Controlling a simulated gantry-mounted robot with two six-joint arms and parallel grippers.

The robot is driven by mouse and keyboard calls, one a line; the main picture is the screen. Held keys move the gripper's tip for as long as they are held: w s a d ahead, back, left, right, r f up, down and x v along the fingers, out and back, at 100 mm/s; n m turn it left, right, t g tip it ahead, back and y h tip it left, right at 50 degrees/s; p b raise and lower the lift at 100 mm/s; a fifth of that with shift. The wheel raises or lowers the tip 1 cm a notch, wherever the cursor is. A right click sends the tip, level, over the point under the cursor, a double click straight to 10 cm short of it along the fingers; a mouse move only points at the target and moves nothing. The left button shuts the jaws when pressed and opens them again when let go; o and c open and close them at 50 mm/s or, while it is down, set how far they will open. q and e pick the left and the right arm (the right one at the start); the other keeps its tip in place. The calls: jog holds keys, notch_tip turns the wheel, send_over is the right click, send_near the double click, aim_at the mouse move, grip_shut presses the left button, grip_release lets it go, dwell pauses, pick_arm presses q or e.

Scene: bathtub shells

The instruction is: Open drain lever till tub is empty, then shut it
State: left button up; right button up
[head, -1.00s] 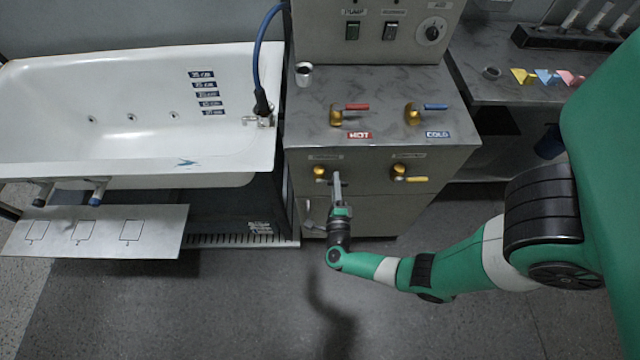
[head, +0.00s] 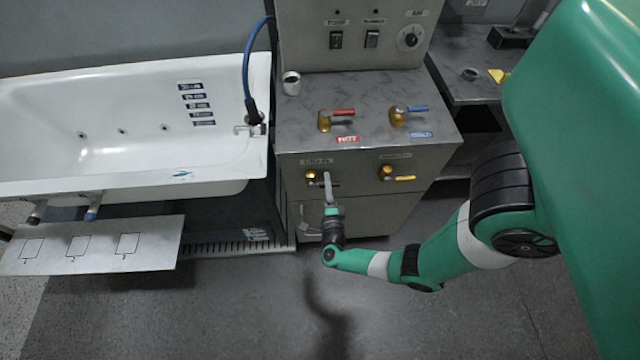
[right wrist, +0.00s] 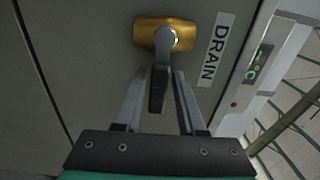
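The drain valve (head: 311,176) is a brass body on the cabinet front, lower left of the hot and cold taps. In the right wrist view the brass body (right wrist: 148,33) sits beside a DRAIN label (right wrist: 216,50). Its dark lever (right wrist: 158,88) points sideways, to the right along the cabinet front. My right gripper (right wrist: 163,75) is open, with the lever between its fingers; a gap shows on at least one side. In the head view this gripper (head: 328,180) is at the valve. The white tub (head: 105,80) stands left; I cannot tell its water level. My left gripper is not in view.
A second brass valve with a yellow lever (head: 398,178) is right of the drain valve. Hot (head: 336,118) and cold (head: 408,112) taps are on the cabinet top. A blue hose (head: 246,75) hangs by the tub's end. The floor in front is clear.

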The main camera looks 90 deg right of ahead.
jog(key=shift+o, duration=0.8)
jog(key=s+a, duration=0.1)
jog(key=a, duration=1)
jog(key=shift+s+a+p, duration=0.25)
jog(key=shift+s+p, duration=0.05)
jog(key=shift+s, duration=0.1)
